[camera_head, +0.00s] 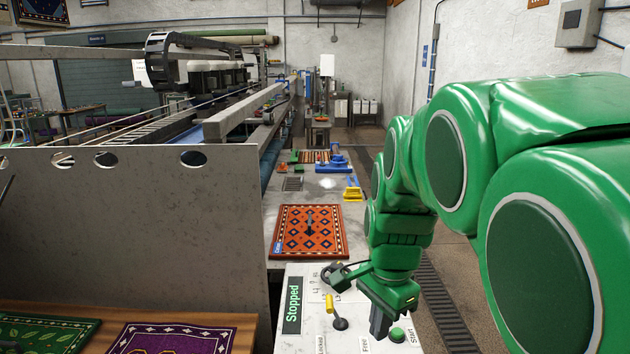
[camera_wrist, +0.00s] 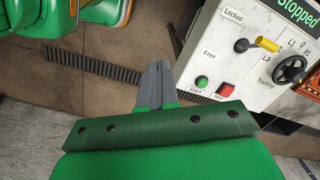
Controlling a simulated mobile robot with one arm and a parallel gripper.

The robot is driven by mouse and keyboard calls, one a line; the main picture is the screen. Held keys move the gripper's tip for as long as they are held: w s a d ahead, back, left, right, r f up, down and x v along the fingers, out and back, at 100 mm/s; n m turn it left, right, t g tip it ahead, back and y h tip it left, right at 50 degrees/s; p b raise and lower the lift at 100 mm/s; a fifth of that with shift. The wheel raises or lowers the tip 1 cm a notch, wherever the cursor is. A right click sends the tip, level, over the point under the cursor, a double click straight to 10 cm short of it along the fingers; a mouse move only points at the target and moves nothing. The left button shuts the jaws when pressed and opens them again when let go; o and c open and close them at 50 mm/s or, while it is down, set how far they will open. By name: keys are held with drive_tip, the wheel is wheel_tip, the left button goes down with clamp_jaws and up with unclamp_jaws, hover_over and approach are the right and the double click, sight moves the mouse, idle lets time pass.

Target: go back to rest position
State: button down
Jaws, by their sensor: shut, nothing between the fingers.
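My gripper (camera_head: 380,322) hangs from my green arm just beside the control panel (camera_head: 352,290), near its Start button (camera_head: 397,335). In the wrist view the gripper's grey fingers (camera_wrist: 155,82) lie together, shut with nothing between them, pointing past the panel's edge toward the floor. The wrist view also shows the panel (camera_wrist: 225,55) with a green Start button (camera_wrist: 201,83), a red button (camera_wrist: 225,90), a yellow-handled lever (camera_wrist: 267,43) and a black handwheel (camera_wrist: 291,69). The panel's display reads Stopped.
An orange patterned rug (camera_head: 285,240) lies on the table behind the panel. Blue and yellow tools (camera_head: 352,190) stand farther back. A large grey machine plate (camera_head: 130,230) fills the left. A dark floor grate (camera_head: 440,305) runs along the open floor to the right.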

drive_tip(key=s+d+f+n+g, duration=0.1)
drive_tip(key=s+d+f+n, duration=0.1)
drive_tip(key=s+n, duration=0.4)
drive_tip(key=s+d+f+n, duration=0.1)
drive_tip(key=s+n, duration=0.4)
drive_tip(key=s, duration=1)
drive_tip(key=shift+s+d+f+n+g, duration=0.35)
drive_tip(key=shift+s+f+n+g, duration=0.05)
drive_tip(key=shift+f, duration=0.3)
